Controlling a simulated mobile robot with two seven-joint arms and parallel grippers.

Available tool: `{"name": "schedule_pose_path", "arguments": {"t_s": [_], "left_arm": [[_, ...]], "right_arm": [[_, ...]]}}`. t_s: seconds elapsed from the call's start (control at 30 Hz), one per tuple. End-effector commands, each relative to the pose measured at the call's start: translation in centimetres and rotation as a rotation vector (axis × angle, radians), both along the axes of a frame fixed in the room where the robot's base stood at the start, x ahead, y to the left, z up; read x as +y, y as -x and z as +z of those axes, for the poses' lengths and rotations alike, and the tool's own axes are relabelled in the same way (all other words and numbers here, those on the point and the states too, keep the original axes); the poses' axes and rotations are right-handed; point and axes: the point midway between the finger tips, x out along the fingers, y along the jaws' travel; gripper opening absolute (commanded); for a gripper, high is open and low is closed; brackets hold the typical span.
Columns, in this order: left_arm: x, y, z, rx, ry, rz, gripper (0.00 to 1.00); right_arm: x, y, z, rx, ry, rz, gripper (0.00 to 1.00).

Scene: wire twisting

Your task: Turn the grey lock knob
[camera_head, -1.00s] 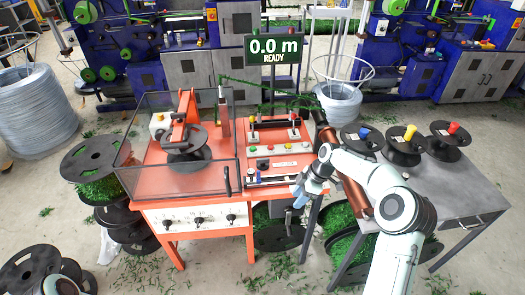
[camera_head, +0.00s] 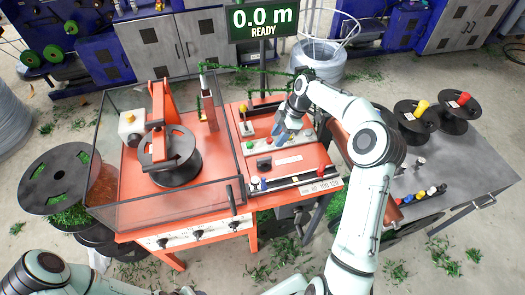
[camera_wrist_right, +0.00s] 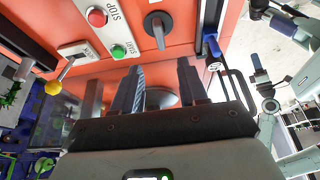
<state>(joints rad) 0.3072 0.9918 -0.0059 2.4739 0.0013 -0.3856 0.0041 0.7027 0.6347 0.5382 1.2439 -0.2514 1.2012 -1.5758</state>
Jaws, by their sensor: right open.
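The grey lock knob (camera_wrist_right: 157,28) is a dark round knob with a raised bar on the orange control panel, near the top of the right wrist view. My right gripper (camera_wrist_right: 160,66) is open and empty, its two fingers pointing toward the panel with the knob just beyond the tips. They look apart from it.
A red STOP button (camera_wrist_right: 97,17) and green START button (camera_wrist_right: 118,51) sit beside the knob. A yellow-tipped lever (camera_wrist_right: 53,87) stands further left. A clear-walled guard (camera_head: 215,195) encloses a black spool (camera_head: 170,165). The grey side table (camera_head: 455,170) holds spools.

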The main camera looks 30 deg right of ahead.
Motion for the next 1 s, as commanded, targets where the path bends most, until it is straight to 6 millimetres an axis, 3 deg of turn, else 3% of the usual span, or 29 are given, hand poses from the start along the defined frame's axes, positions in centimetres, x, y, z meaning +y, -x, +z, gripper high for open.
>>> {"name": "schedule_pose_path", "arguments": {"t_s": [0.3, 0.5, 0.7, 1.0], "left_arm": [[0.0, 0.0, 0.0, 0.000, 0.000, 0.000, 0.43], [0.0, -0.2, 0.1, -0.002, -0.001, 0.000, 0.43], [0.0, -0.3, 0.2, -0.004, 0.000, 0.000, 0.43], [0.0, -0.3, 0.2, -0.004, 0.000, 0.000, 0.43]], "right_arm": [[2.6, -0.6, -6.1, 0.002, -0.005, 0.002, 0.43], [3.9, -1.0, -9.1, 0.000, -0.003, 0.003, 0.43], [4.4, -1.2, -10.6, -0.002, -0.002, 0.001, 0.43], [4.5, -1.1, -10.8, -0.001, -0.001, 0.000, 0.43]]}}
